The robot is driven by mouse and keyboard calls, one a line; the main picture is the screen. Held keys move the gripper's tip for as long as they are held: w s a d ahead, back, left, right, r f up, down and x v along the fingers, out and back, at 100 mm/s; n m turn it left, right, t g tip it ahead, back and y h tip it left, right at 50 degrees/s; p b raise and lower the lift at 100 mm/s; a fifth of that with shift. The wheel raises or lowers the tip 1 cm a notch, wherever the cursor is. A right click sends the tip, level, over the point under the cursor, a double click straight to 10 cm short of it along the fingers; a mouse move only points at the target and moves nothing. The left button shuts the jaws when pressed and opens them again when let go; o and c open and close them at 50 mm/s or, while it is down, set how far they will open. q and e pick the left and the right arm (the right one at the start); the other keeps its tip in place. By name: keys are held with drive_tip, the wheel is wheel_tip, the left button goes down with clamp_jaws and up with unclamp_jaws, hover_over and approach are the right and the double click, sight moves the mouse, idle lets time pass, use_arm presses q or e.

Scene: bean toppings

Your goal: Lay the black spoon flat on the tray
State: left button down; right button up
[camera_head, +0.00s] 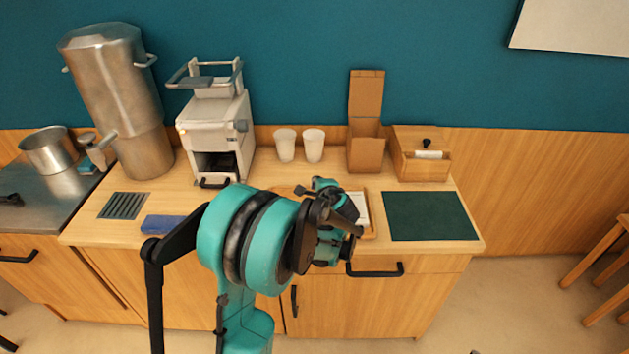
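A wooden tray (371,218) lies on the counter in the middle, mostly hidden behind my arm; its right edge and a bit of its far rim show. A white flat item (361,207) is on its right part. My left arm comes up from the lower left, and its dark wrist and gripper (335,222) are over or in front of the tray. The fingers are seen too poorly to tell whether they are open or shut, or hold anything. I cannot make out the black spoon. My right gripper is not in view.
A dark green mat (430,216) lies right of the tray. Behind stand two white cups (285,146) (313,146), a brown box (365,150), a wooden box (421,165), a white machine (215,130) and a metal urn (115,95). A blue cloth-like item (163,225) lies left.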

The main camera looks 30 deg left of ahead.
use_arm(q)
drive_tip(key=shift+f+b, duration=1.85)
drive_tip(key=shift+f, duration=0.6)
unclamp_jaws()
drive_tip(key=shift+r, duration=0.1)
drive_tip(key=s+d+r+p, duration=0.4)
drive_tip(key=r, duration=0.1)
drive_tip(key=shift+s+d+r, duration=0.15)
drive_tip(key=shift+d+r, duration=0.2)
drive_tip(key=shift+d, duration=0.05)
idle(0.9)
